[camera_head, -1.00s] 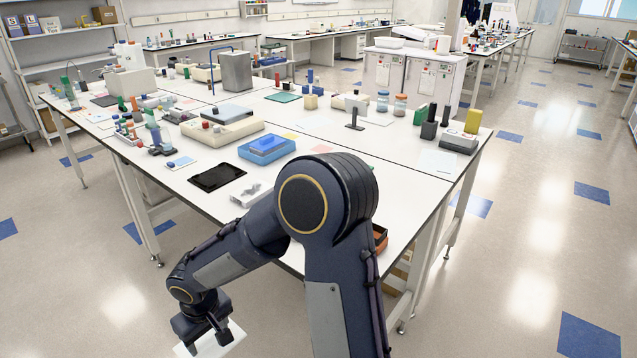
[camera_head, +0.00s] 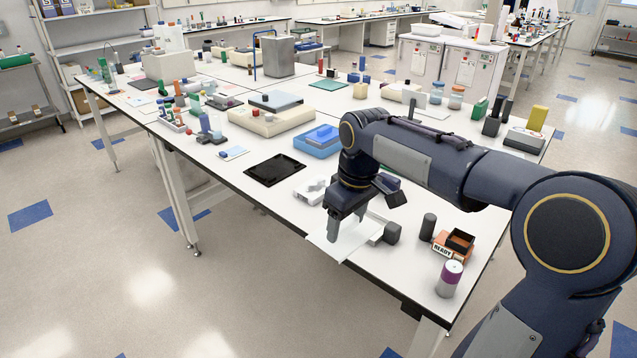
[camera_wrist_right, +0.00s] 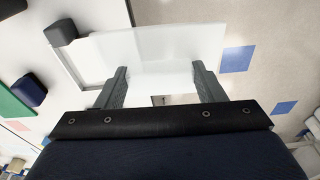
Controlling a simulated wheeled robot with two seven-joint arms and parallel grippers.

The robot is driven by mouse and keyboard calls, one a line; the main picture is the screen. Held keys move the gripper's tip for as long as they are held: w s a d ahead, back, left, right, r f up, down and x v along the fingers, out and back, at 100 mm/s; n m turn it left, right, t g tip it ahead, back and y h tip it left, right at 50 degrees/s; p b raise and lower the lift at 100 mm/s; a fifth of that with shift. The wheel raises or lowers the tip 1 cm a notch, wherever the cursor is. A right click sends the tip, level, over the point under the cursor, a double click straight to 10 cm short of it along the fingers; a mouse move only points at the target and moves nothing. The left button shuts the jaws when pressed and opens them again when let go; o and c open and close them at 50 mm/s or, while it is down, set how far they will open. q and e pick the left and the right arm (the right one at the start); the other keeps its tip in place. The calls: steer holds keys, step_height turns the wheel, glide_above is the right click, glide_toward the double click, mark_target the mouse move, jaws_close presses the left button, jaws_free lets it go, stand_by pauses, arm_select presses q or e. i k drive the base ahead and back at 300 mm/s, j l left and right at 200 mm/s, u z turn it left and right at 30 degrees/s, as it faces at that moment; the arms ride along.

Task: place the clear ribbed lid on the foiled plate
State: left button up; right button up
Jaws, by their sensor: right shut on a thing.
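My right gripper (camera_head: 350,228) is shut on the clear ribbed lid (camera_head: 338,246), a pale, flat, see-through sheet held at the table's front edge. In the right wrist view the lid (camera_wrist_right: 165,46) spans beyond both fingers of the gripper (camera_wrist_right: 161,80), which grip it from its near side; its ribs are too faint to make out. A pale grey, uneven object (camera_head: 309,190) lies on the table just left of the gripper, partly hidden by it. I cannot tell whether it is the foiled plate. My left gripper is not in view.
A black tray (camera_head: 274,170) and a blue box (camera_head: 318,141) lie left of and behind the arm. A dark grey block (camera_head: 393,233), a black cylinder (camera_head: 427,226), an orange "READY" box (camera_head: 452,247) and a purple-banded can (camera_head: 449,280) stand to the right.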

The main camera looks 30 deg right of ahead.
mark_target(317, 186)
steer(key=i+l, duration=0.7)
steer(key=l, duration=0.1)
